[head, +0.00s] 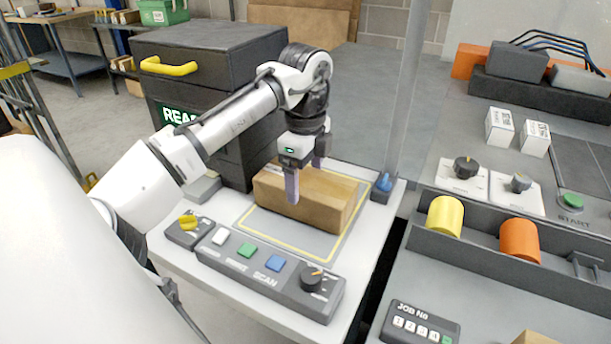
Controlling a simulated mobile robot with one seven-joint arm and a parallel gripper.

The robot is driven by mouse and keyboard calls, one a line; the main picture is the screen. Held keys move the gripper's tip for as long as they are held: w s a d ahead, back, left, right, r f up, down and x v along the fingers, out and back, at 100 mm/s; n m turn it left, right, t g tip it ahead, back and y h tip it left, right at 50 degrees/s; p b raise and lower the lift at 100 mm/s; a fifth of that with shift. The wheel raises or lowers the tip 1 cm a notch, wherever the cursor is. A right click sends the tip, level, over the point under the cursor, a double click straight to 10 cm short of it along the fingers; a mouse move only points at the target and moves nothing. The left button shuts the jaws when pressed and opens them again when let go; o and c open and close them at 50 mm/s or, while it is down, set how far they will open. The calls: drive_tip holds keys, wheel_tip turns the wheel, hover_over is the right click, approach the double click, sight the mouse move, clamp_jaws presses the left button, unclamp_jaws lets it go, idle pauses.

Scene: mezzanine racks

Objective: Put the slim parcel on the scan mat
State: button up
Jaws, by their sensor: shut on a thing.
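The slim parcel (325,196) is a long brown cardboard box. It sits over the grey scan mat (314,246), which has a yellow outline, on the white table. I cannot tell whether its underside touches the mat. My gripper (305,180) points down from above with its fingers on either side of the parcel, shut on it. The near finger lies against the parcel's front face; the far finger is mostly hidden behind it.
A control panel (262,265) with buttons and a knob runs along the table's front. A dark drawer cabinet (215,60) stands behind left. A post rises at the table's back right corner. A second bench (480,290) with yellow and orange cylinders is on the right.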

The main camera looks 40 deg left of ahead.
sight(305, 180)
drive_tip(key=shift+f, duration=0.1)
drive_tip(key=o, duration=1.4)
drive_tip(key=shift+c, duration=0.2)
wheel_tip(305, 180, up, 12)
drive_tip(key=p, duration=0.1)
